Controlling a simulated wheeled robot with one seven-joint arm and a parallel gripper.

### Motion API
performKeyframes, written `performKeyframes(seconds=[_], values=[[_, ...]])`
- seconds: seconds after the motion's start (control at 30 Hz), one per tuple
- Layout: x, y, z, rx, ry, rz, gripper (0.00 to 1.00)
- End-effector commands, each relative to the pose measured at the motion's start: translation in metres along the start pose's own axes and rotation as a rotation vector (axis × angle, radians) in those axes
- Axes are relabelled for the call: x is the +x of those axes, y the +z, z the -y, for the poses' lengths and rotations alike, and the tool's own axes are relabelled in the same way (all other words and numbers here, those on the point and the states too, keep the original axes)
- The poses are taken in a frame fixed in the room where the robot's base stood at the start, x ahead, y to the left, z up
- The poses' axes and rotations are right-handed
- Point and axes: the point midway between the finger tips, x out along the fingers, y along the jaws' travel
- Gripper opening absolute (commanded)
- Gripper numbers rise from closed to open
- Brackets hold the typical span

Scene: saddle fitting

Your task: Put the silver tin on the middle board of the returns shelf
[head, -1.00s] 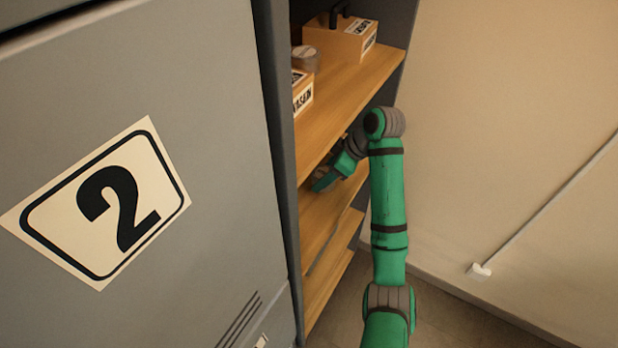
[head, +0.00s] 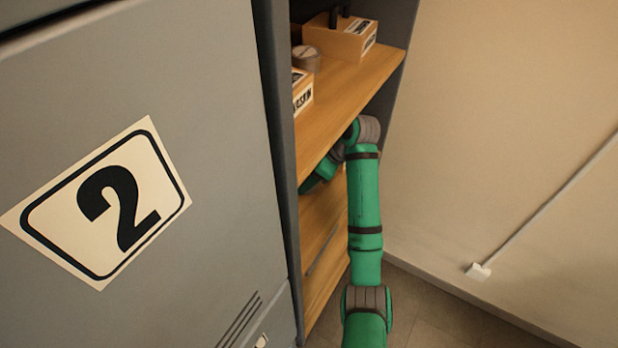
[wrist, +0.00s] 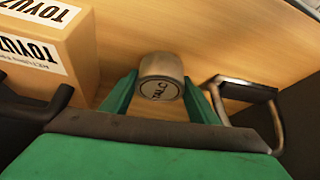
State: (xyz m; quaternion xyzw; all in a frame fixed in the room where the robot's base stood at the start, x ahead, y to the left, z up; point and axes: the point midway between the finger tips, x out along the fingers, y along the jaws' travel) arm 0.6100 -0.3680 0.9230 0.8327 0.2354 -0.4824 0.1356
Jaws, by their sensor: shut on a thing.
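The gripper and the held tin are hidden there behind the board and the shelf side.
A box lettered "TOYUZ" (wrist: 50,50) stands left of the tin, and a dark thing with a metal handle (wrist: 245,88) is at its right. Another tin (head: 306,60) and a box (head: 340,38) stand on the upper board. A grey cabinet (head: 200,80) fills the left; a wall is at right.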

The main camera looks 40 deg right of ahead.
Motion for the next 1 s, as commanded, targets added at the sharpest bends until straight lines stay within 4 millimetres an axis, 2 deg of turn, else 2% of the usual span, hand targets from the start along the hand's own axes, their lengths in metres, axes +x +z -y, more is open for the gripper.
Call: performKeyframes(seconds=[0.13, 0.17, 0.2, 0.23, 0.57, 0.67, 0.83, 1.0], values=[[0.002, 0.001, 0.0, 0.001, 0.0, 0.0, 0.27], [0.003, 0.002, 0.0, 0.001, 0.0, 0.0, 0.59], [0.002, 0.001, 0.0, 0.0, 0.0, 0.0, 0.69], [0.002, 0.001, 0.0, 0.0, 0.0, 0.0, 0.73], [0.0, 0.001, -0.001, 0.001, 0.001, 0.0, 0.73], [-0.008, 0.0, -0.001, 0.001, 0.003, -0.001, 0.73], [-0.036, 0.002, -0.002, 0.002, 0.005, 0.001, 0.73], [-0.045, 0.026, -0.001, 0.003, 0.003, 0.002, 0.73]])
